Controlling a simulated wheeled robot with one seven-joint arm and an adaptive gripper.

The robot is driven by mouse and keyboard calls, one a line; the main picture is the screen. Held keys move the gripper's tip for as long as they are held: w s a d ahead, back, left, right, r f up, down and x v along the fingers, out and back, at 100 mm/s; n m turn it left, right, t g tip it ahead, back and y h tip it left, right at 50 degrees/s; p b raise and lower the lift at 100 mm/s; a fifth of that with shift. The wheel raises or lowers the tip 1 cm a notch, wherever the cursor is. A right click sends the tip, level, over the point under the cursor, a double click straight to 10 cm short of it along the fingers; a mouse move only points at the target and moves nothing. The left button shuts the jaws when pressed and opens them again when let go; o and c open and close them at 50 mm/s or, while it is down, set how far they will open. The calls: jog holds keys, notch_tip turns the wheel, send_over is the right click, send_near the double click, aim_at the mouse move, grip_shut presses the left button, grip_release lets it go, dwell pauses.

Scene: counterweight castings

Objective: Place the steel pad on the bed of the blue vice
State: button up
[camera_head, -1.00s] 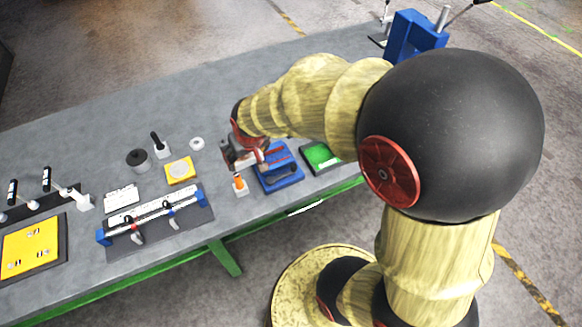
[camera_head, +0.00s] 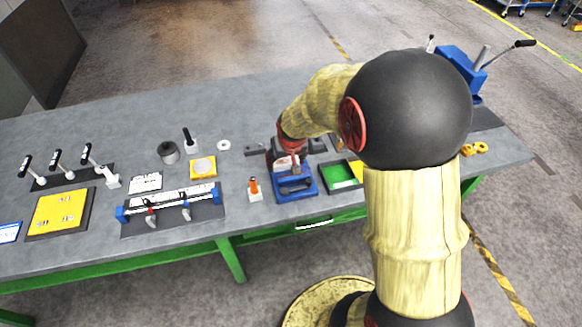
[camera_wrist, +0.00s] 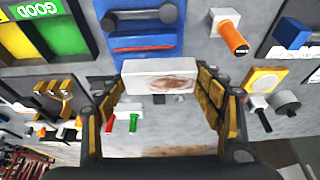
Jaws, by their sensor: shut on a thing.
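My gripper (camera_head: 288,158) is shut on the steel pad (camera_wrist: 160,78), a pale grey block with a brownish patch on its face, seen between the fingers in the wrist view. The blue vice (camera_head: 297,188) is on the bench just in front of my gripper in the head view. In the wrist view the vice (camera_wrist: 145,42) lies beyond the pad, with its dark handle bar at the top. The pad appears short of the vice's middle there; its height above the bed is unclear. My gripper hides the vice's rear in the head view.
An orange-handled tool (camera_head: 254,189) stands left of the vice. A green and yellow sorting tray (camera_head: 338,179) is close on its right. A yellow fixture (camera_head: 203,167), a dark cylinder (camera_head: 168,153) and a white ring (camera_head: 223,145) are further left. The bench's back left is clear.

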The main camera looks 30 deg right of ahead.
aim_at(291, 161)
jog(key=w+d+f, duration=0.1)
jog(key=f, duration=0.1)
jog(key=w+d+f, duration=0.1)
jog(key=f, duration=0.1)
jog(key=w+d+f, duration=0.1)
jog(key=d, duration=0.1)
jog(key=shift+w+f+b, duration=0.15)
jog(key=shift+f+b, duration=0.2)
jog(key=shift+f, duration=0.05)
jog(key=shift+w+f, duration=0.1)
jog(key=shift+f, duration=1.5)
jog(key=shift+f+b, duration=0.1)
jog(key=shift+b, duration=0.2)
jog(key=o, duration=1.9)
jog(key=shift+f, duration=0.1)
